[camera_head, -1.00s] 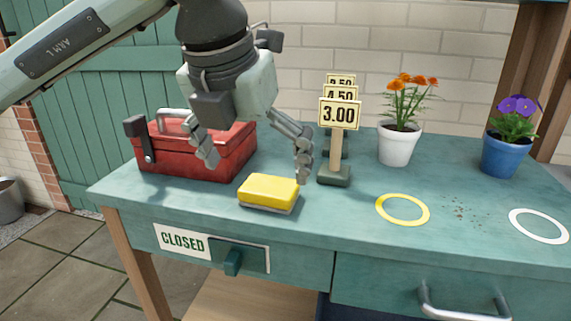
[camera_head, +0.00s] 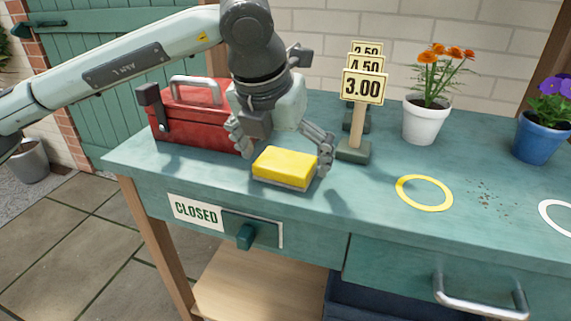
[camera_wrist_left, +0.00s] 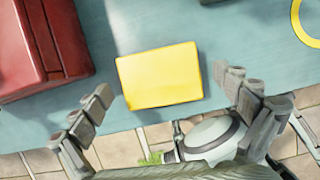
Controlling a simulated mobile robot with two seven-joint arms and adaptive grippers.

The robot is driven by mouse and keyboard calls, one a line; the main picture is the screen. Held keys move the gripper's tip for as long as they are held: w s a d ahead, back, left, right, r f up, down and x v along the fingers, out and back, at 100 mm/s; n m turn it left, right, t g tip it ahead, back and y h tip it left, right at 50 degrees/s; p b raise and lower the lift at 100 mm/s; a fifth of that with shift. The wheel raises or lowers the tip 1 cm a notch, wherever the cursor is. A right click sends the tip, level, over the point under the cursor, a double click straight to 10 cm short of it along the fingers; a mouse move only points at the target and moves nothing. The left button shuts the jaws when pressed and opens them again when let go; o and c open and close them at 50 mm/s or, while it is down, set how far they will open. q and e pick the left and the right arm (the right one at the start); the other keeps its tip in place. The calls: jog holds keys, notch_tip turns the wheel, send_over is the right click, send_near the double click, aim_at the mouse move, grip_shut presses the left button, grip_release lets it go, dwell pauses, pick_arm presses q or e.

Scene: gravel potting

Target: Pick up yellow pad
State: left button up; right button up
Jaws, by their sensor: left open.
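The yellow pad (camera_head: 286,168) lies flat near the front edge of the green bench, with a grey layer under it. It also shows as a yellow rectangle in the left wrist view (camera_wrist_left: 160,76). My left gripper (camera_head: 282,152) is open and points down at the pad. Its fingers are spread to the left and right of the pad, low over the bench. In the left wrist view the open fingers (camera_wrist_left: 170,92) flank the pad's near end, with a gap on each side. I cannot tell whether they touch the bench. My right gripper is not in view.
A red toolbox (camera_head: 188,119) stands close left of the gripper. Price signs (camera_head: 361,88) on stands are close to the right. Farther right are a yellow ring (camera_head: 424,207), a white pot (camera_head: 424,122) and a blue pot (camera_head: 538,138). A drawer handle (camera_head: 480,305) projects in front.

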pick_arm(q)
jog(key=c, duration=1.2)
jog(key=shift+r, duration=0.1)
